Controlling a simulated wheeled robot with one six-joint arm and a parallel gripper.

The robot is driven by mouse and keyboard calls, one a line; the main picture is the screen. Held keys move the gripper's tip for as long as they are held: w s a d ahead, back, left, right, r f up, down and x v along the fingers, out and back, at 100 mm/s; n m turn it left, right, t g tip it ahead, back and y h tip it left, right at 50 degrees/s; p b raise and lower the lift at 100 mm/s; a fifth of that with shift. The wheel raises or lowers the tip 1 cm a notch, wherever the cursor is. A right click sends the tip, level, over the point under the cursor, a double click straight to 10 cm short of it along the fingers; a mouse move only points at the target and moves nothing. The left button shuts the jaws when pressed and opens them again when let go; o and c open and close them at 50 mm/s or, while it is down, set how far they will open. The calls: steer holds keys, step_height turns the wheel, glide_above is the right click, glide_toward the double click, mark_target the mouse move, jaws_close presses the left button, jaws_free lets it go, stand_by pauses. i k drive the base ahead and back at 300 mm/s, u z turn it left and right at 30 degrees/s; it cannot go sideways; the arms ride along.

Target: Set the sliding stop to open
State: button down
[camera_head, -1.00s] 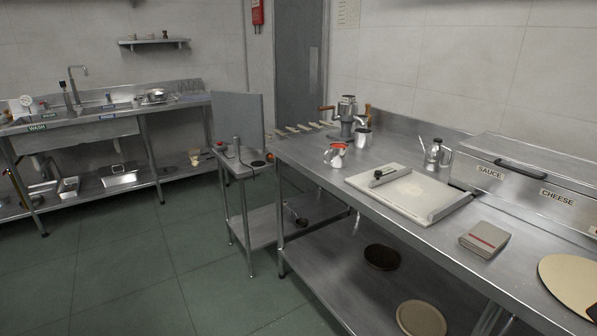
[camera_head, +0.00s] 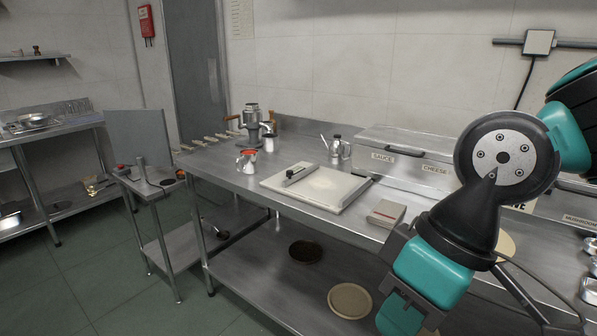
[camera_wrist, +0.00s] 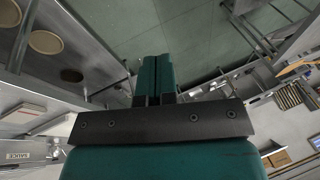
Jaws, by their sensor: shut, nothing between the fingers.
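A pale board (camera_head: 335,197) lies on the steel counter in the head view. A dark bar with a small light label (camera_head: 300,174), which may be the sliding stop, sits at the board's back left. A grey raised strip (camera_head: 357,190) runs along the board's right side. I cannot read the label or tell how the stop is set. My gripper (camera_wrist: 154,62) shows in the wrist view with its teal fingers together and empty, over the green floor. In the head view my arm stands at the right, well apart from the board; the fingertips are not clear there.
A grey-and-red box (camera_head: 386,213) lies right of the board. Behind are a metal pot (camera_head: 336,148) and the sauce and cheese bins (camera_head: 400,160). A red-topped jug (camera_head: 247,160) stands left. A small side table (camera_head: 150,187) adjoins the counter. Floor in front is clear.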

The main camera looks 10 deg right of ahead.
mark_target(296, 174)
steer(key=z, duration=0.25)
steer(key=i, duration=1.1)
steer(key=u, duration=0.5)
